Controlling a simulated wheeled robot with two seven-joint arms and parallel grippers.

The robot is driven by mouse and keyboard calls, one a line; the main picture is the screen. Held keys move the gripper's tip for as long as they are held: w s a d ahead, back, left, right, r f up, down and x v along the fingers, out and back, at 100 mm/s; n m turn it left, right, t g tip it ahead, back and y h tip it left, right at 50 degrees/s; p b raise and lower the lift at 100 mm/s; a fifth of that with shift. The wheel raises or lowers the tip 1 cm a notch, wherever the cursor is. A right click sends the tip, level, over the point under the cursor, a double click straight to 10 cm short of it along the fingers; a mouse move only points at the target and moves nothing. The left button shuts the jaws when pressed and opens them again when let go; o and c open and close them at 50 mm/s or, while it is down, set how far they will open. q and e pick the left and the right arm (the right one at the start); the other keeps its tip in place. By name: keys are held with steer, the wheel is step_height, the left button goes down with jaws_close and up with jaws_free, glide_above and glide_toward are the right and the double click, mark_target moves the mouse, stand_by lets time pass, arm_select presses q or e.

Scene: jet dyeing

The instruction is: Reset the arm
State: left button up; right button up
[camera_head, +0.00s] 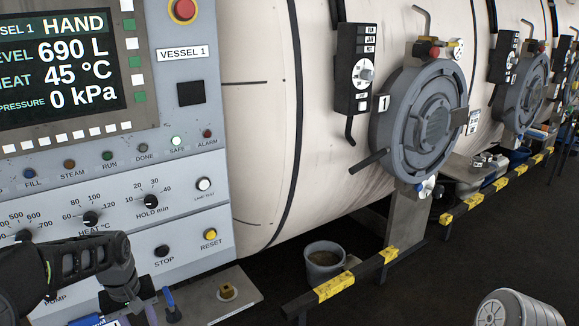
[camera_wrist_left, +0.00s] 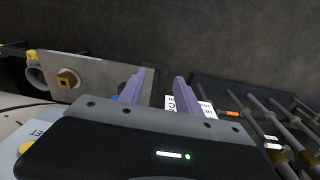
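My left arm comes in at the lower left of the head view, in front of the lower part of the control panel (camera_head: 160,215). My left gripper (camera_head: 150,310) is low, at the bottom edge of that view, and partly cut off. In the left wrist view its two purple fingers (camera_wrist_left: 160,88) stand apart with a gap between them and nothing held. White labels lie beyond the right fingertip. My right gripper is not in view.
A plate with a brass fitting (camera_head: 227,292) lies right of my left gripper. A grey bucket (camera_head: 325,262) stands under the vessel (camera_head: 255,110). The vessel's round door (camera_head: 425,115) is shut. Several rods (camera_wrist_left: 285,125) lie right in the wrist view.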

arm_select(q)
steer(key=w+d+f+m+t+h, duration=0.2)
steer(key=w+d+f+m+t, duration=0.15)
steer(key=d+f, duration=0.85)
steer(key=s+d+f+g, duration=0.1)
steer(key=s+d+f, duration=0.4)
steer(key=s, duration=0.3)
steer(key=s+d+f+m+g+h, duration=0.1)
steer(key=s+d+f, duration=0.4)
steer(key=s, duration=0.3)
steer(key=s+d+f+g+h, duration=0.1)
steer(key=s+d+f+g, duration=0.1)
steer(key=s+d+f, duration=0.3)
steer(key=s+d, duration=0.2)
steer(key=s, duration=0.2)
steer(key=shift+d+f, duration=0.2)
steer(key=shift+d, duration=0.1)
steer(key=shift+m, duration=0.25)
